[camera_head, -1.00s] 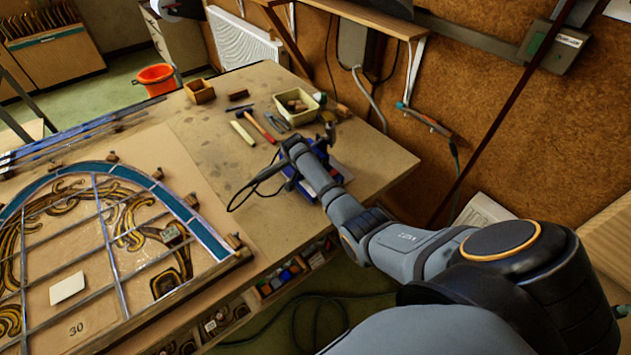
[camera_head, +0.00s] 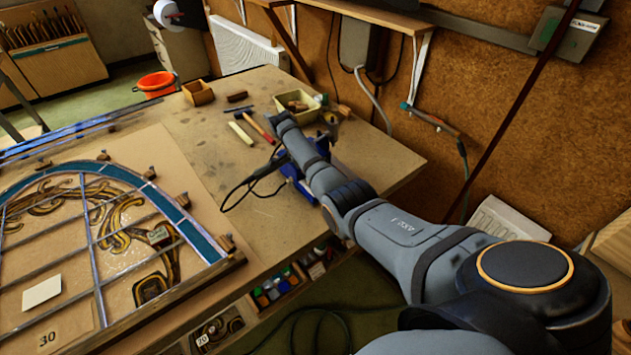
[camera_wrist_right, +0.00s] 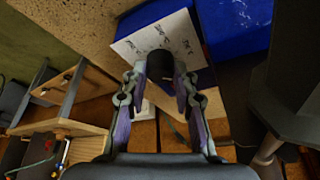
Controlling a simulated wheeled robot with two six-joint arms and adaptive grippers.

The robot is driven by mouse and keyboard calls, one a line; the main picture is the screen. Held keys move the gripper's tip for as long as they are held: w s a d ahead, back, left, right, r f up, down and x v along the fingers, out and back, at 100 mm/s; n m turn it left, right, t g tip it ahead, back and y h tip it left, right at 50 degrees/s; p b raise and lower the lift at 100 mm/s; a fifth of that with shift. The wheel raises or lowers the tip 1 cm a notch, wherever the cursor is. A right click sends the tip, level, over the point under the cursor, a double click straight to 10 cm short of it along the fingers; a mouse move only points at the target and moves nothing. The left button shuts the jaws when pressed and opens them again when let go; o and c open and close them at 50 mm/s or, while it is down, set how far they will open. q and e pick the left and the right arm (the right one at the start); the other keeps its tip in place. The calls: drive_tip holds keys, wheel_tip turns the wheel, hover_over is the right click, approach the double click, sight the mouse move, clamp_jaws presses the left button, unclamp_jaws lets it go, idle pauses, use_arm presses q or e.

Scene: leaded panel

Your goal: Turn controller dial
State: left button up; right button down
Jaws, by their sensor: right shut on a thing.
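The blue controller box (camera_head: 294,192) sits on the bench near its right edge, partly hidden behind my right arm. In the right wrist view a blue body (camera_wrist_right: 236,25) fills the top right, beside a white sheet with dark markings (camera_wrist_right: 155,38). A dark round knob, seemingly the dial (camera_wrist_right: 160,64), is between the fingers of my right gripper (camera_wrist_right: 161,78), which is shut on it. The knob's marks cannot be read. In the head view my right gripper is hidden by its own arm. My left gripper is in neither view.
A leaded panel (camera_head: 95,240) lies on the left of the bench. Hand tools (camera_head: 240,132), a yellow tray (camera_head: 294,103) and a wooden box (camera_head: 198,92) stand at the back. A dark cable (camera_head: 245,187) loops left of the controller.

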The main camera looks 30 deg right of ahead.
drive_tip(key=shift+m, duration=0.3)
drive_tip(key=c, duration=1)
unclamp_jaws()
drive_tip(key=shift+c, duration=0.2)
drive_tip(key=v, duration=1.2)
drive_tip(key=shift+w, duration=0.1)
